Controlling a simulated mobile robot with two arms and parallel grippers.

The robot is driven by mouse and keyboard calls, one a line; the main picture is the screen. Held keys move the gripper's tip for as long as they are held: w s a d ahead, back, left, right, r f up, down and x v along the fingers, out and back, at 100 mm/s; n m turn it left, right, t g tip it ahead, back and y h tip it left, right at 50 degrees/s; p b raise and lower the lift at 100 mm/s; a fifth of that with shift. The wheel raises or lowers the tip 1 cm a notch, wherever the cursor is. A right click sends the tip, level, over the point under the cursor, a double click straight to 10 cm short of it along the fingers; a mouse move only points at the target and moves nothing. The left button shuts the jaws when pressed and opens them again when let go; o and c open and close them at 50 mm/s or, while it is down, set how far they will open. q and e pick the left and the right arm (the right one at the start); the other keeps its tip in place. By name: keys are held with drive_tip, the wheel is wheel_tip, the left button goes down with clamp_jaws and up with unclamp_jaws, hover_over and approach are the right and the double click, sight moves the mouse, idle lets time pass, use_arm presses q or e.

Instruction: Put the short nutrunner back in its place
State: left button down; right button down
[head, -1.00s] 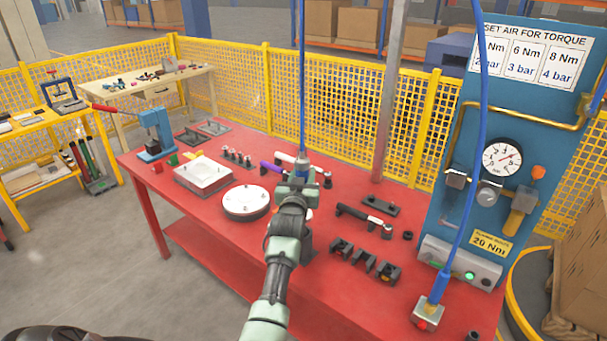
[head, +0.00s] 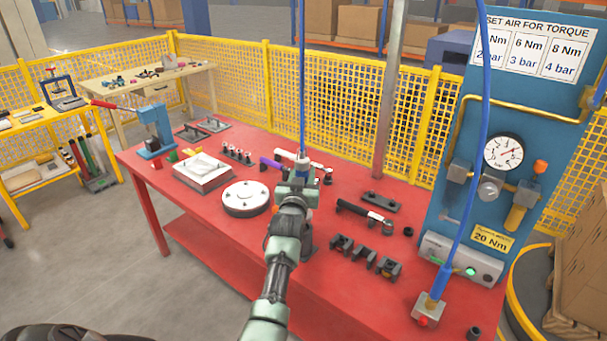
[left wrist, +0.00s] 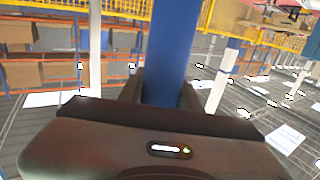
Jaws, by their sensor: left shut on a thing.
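My left gripper (head: 299,180) is shut on a blue tool that hangs from a vertical blue hose (head: 302,80) above the red table; I take it to be a nutrunner. Its blue top (head: 303,158) shows just above the jaws. In the left wrist view the blue body (left wrist: 172,50) stands between the fingers. My arm hides its lower part, and a dark grey upright piece shows beside the arm. A second blue tool (head: 439,283) on another hose stands at a grey block (head: 429,306) at the table's front right. My right gripper is not in view.
The red table (head: 190,227) holds a white round part (head: 246,198), a white box (head: 203,176), black holders (head: 364,256) and a dark wrench (head: 365,217). A blue panel (head: 455,215) with a gauge (head: 503,152) stands at right. Yellow mesh fence (head: 330,110) runs behind.

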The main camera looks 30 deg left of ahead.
use_arm(q)
drive_tip(key=shift+f+b, duration=1.5)
drive_tip(key=shift+f, duration=0.4)
idle(0.4)
drive_tip(key=c, duration=0.9)
unclamp_jaws()
drive_tip(key=shift+s+d+f, duration=0.1)
drive_tip(key=shift+f, duration=0.25)
drive_tip(key=b+v, duration=0.1)
drive_tip(key=v, duration=0.6)
drive_tip(key=shift+s+d+r, duration=0.15)
drive_tip(key=shift+s+r, duration=0.15)
